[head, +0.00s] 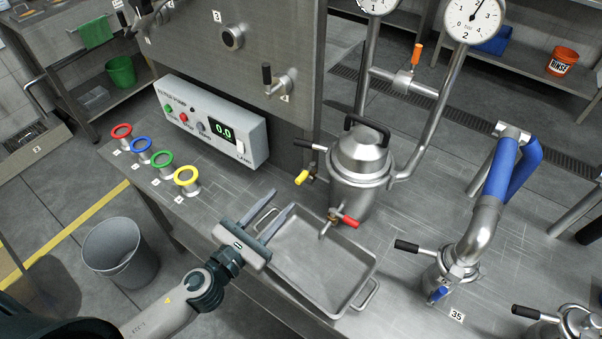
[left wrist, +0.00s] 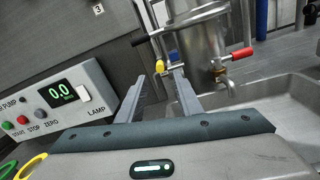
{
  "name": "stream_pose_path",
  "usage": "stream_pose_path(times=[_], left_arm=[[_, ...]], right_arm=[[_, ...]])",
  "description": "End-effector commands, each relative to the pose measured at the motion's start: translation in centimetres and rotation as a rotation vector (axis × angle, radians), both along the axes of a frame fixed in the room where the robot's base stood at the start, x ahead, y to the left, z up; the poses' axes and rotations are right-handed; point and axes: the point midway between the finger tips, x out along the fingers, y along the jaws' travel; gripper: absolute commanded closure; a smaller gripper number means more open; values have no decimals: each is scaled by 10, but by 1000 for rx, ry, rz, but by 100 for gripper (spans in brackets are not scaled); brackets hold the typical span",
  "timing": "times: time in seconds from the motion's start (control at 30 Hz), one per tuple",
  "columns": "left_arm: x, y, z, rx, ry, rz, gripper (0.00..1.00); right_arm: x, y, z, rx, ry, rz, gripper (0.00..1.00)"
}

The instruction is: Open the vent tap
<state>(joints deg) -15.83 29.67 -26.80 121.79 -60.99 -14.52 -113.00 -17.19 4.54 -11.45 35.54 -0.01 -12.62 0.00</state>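A steel lidded vessel (head: 360,165) stands on the bench and carries several small taps. One tap has a yellow lever (head: 302,177), at its left side. Another has a red lever (head: 349,220), low at its front above a tray. A valve with an orange lever (head: 416,54) sits on the pipework behind. No label tells me which is the vent tap. My left gripper (head: 282,200) is open and empty, left of the vessel and short of the yellow lever. In the left wrist view the yellow lever (left wrist: 173,55) shows near the fingertips, the red lever (left wrist: 240,54) further right. My right gripper is out of view.
A steel tray (head: 318,285) lies in front of the vessel. A control box (head: 212,120) reading 0.0 and several coloured rings (head: 185,175) are to the left. A blue-handled pipe (head: 500,170) stands at right. A grey bin (head: 120,250) is on the floor.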

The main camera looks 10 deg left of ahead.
Motion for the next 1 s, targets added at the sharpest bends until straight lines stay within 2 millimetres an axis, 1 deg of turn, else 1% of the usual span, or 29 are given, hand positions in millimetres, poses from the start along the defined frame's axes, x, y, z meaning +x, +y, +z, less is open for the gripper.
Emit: stream_pose_path(times=[0.03, 0.3, 0.5, 0.7, 1.0], left_arm=[[9, -3, 4, 0, -2, 1, 68], [52, -21, 4, -2, -2, 1, 68], [78, -32, 2, 0, -1, 0, 68], [91, -38, 1, 0, -1, -1, 68], [92, -38, 0, 0, 0, -1, 68]], right_arm=[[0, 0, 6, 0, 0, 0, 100], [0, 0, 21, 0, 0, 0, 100], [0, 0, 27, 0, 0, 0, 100], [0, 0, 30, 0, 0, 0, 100], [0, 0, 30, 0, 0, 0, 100]])
